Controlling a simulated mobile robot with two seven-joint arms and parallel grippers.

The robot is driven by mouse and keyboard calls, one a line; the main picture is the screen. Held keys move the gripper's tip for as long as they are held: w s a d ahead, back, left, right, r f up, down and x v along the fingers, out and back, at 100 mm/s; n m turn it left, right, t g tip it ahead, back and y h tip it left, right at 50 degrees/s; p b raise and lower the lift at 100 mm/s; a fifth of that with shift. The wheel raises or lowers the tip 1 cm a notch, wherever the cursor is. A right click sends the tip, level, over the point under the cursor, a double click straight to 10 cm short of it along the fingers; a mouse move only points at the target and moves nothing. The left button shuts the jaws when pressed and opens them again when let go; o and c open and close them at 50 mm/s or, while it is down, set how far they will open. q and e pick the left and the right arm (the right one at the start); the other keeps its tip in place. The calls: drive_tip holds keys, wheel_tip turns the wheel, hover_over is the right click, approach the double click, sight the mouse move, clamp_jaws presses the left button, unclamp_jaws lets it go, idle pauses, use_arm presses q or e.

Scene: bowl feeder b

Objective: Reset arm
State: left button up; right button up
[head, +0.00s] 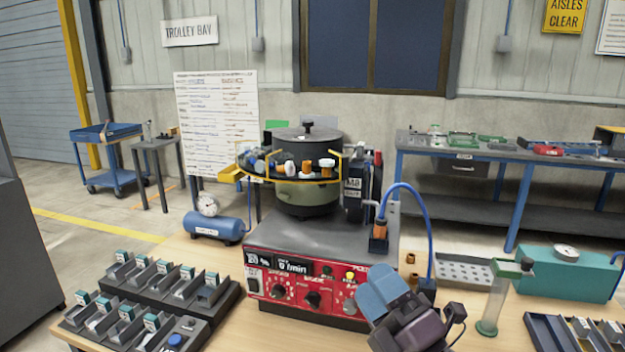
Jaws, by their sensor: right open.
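My right gripper (382,292) is low in the head view, right of centre, at the front right of the red-fronted bowl feeder. It has a dark body and blue finger parts. It is open, and I see nothing held in it. The bowl feeder (308,170) has a dark bowl with orange and white parts around its rim and stands on a control box (270,283) with knobs and a display. My gripper overlaps the box's lower right corner in the picture; I cannot tell whether they touch. My left gripper is not in view.
Stepped bin racks (232,297) stand at the left of the table (230,335), with a blue air tank (205,228) behind them. A blue hose (428,225), a perforated tray (462,274), a clear cylinder (494,300) and a teal case (575,278) stand on the right.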

drive_tip(key=s+d+f+m+g+h, duration=0.3)
drive_tip(key=d+f+m+h, duration=0.4)
drive_tip(key=f+m, duration=0.2)
drive_tip(key=s+d+f+m+g+h, duration=0.2)
drive_tip(key=s+d+f+m+h, duration=0.1)
drive_tip(key=d+f+m+h, duration=0.45)
drive_tip(key=s+d+f+m+g, duration=0.2)
drive_tip(key=s+f+m+g, duration=0.4)
drive_tip(key=s, duration=0.5)
drive_tip(key=s+d+f+m+g, duration=0.25)
drive_tip(key=s+f+g, duration=0.4)
drive_tip(key=s, duration=0.45)
drive_tip(key=w+f+t+y, duration=0.1)
drive_tip(key=w+f+t, duration=0.7)
drive_tip(key=f+t, duration=0.1)
drive_tip(key=shift+w+a+f+y, duration=0.15)
drive_tip(key=shift+w+a+y, duration=0.15)
drive_tip(key=shift+w+y, duration=0.1)
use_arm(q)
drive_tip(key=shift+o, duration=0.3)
